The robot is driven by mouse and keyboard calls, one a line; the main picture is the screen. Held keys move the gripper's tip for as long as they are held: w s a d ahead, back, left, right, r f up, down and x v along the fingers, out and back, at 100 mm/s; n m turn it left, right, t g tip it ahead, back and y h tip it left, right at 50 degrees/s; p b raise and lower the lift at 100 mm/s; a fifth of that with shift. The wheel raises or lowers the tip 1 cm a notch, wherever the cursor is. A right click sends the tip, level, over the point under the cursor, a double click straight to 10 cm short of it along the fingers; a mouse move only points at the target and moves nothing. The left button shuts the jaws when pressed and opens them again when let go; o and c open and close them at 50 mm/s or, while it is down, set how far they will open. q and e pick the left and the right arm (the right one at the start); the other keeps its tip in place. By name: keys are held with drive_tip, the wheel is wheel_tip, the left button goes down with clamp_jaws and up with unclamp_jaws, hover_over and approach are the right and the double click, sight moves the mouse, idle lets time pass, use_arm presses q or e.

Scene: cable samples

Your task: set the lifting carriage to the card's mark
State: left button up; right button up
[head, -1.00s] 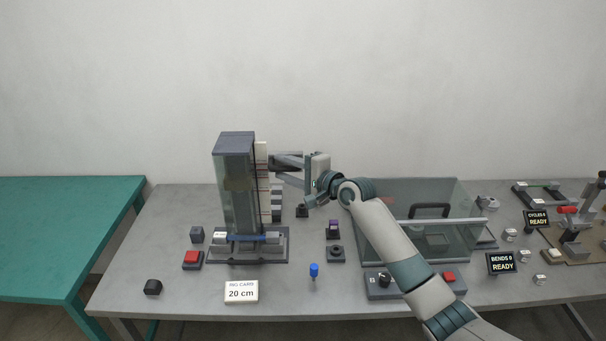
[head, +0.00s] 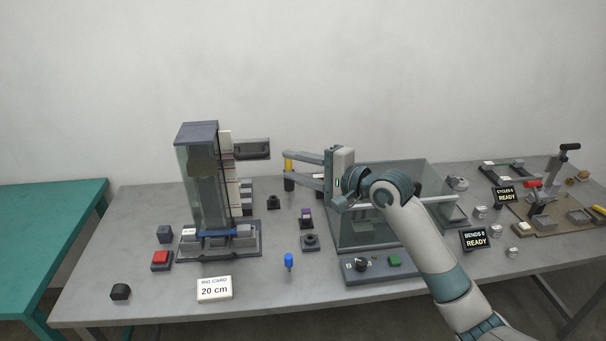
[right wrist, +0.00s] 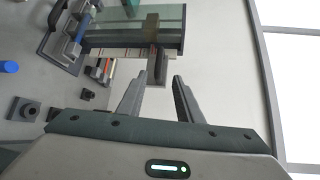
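The lifting carriage is a dark bracket (head: 252,148) sticking out to the right from the upper part of a glass-sided tower (head: 207,180). A pale scale strip (head: 228,175) with red marks runs beside the tower; its figures are too small to read. The card (head: 214,290) at the table's front reads 20 cm. My right gripper (head: 288,167) is open and empty, to the right of the carriage and apart from it. In the right wrist view the carriage's dark end (right wrist: 160,68) lies just beyond my open fingertips (right wrist: 160,78). My left gripper is out of view.
A red button (head: 160,257) and dark blocks stand left of the tower. A blue-topped peg (head: 288,260) and small dark blocks stand to its right. A glass enclosure (head: 375,225) and a control box (head: 373,267) with a green button lie below my right arm.

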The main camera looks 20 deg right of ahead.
drive_tip(key=shift+v, duration=1.1)
